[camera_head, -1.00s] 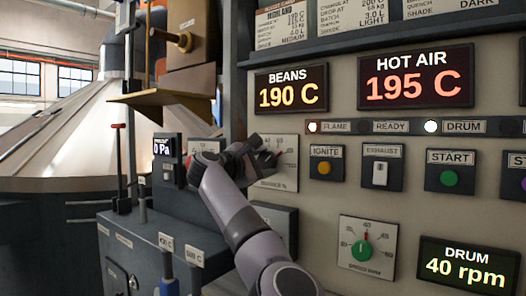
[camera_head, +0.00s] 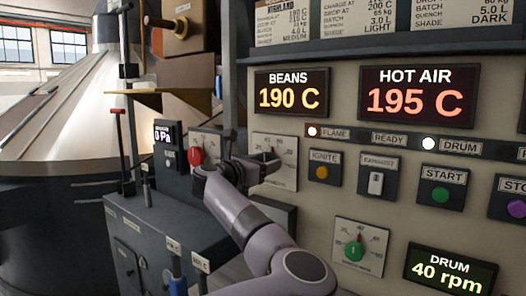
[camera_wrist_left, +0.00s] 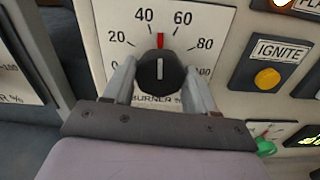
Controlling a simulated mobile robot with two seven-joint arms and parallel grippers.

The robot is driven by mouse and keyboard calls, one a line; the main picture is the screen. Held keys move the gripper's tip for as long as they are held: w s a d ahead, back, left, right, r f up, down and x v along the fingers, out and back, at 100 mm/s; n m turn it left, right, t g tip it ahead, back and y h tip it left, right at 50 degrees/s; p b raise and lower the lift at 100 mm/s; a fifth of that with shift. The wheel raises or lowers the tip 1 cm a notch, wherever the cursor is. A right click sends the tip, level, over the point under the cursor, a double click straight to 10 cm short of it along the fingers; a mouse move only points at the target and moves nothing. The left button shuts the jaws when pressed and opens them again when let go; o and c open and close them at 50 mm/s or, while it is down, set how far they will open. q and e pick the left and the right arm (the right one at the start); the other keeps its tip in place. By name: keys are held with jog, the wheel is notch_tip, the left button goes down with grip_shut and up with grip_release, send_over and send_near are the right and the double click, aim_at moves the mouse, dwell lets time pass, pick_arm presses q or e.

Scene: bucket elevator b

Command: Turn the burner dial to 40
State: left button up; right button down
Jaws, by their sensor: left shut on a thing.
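My right gripper is not in view.
A red knob (camera_head: 195,156) sits left of the burner plate. The ignite button (camera_head: 321,172), exhaust switch (camera_head: 376,183) and green drum speed dial (camera_head: 354,250) are to the right. A yellow-brown ledge (camera_head: 165,100) juts out at upper left.

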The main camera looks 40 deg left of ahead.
pick_arm(q)
jog(key=shift+r+n+p, duration=0.25)
jog(key=shift+n+p, duration=0.9)
jog(key=shift+n, duration=0.35)
jog(key=o, duration=0.8)
jog(key=shift+c, duration=0.2)
jog(key=shift+o, duration=1.4)
jog(key=shift+w+f, duration=0.1)
jog(key=shift+f, duration=0.05)
jog(key=s+b, duration=0.1)
jog(key=s, duration=0.6)
jog(key=shift+d+b, duration=0.3)
jog(key=shift+d, duration=0.1)
